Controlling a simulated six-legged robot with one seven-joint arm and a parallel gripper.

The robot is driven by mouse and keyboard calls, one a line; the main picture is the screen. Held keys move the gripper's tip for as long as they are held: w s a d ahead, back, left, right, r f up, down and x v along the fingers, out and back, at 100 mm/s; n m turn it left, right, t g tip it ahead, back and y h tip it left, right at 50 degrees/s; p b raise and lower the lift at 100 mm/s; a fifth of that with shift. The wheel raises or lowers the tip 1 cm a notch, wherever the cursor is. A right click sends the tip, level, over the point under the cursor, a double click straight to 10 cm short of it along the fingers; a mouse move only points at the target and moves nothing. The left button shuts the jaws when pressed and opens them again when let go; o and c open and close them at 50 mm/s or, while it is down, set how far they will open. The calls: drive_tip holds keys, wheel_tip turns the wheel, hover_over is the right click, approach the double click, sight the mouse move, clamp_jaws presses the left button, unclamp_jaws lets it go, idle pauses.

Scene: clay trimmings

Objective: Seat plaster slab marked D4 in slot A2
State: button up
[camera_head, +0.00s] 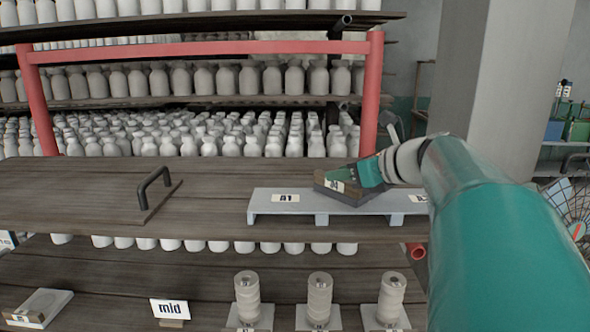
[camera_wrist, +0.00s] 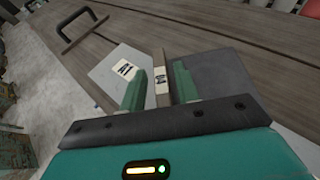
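The plaster slab D4 (camera_head: 350,194) is a dark, flat block with a brown edge and a small white label. In the head view it is turned at an angle over the middle of the pale rack (camera_head: 262,208); I cannot tell whether it touches the rack. My gripper (camera_head: 366,174) is at its upper right side. In the wrist view the slab (camera_wrist: 161,62) shows between the two green fingers of my gripper (camera_wrist: 160,84), which appear shut on it, with its D4 label facing me. Label A1 is on the rack's left part. Slot A2's label is not visible.
A dark handle (camera_head: 153,187) stands on the wooden shelf board left of the rack. A red frame (camera_head: 200,48) and shelves of bottles stand behind.

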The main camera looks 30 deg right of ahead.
drive_tip(key=shift+o, duration=0.2)
drive_tip(key=shift+r, duration=0.1)
drive_tip(key=shift+r, duration=0.25)
drive_tip(key=v, duration=1.2)
drive_tip(key=w+a+f+n+g, duration=0.2)
drive_tip(key=a+f+n+g, duration=0.1)
drive_tip(key=a+f+n, duration=0.5)
drive_tip(key=w+a+f+n+g, duration=0.1)
drive_tip(key=a+f+n+g, duration=0.2)
drive_tip(key=a+f+n, duration=0.5)
drive_tip(key=s+a+f+n+g+h, duration=0.1)
drive_tip(key=s+a+f+n, duration=0.1)
drive_tip(key=a+f+n, duration=0.3)
drive_tip(key=s+a+f+n+h, duration=0.1)
drive_tip(key=s+a+f+n, duration=0.2)
drive_tip(key=a+n, duration=0.6)
wheel_tip(320, 180, down, 2)
drive_tip(key=n, duration=0.3)
drive_tip(key=shift+s+n+g+h, duration=0.3)
drive_tip(key=shift+n+g, duration=0.1)
drive_tip(key=shift+o, duration=0.4)
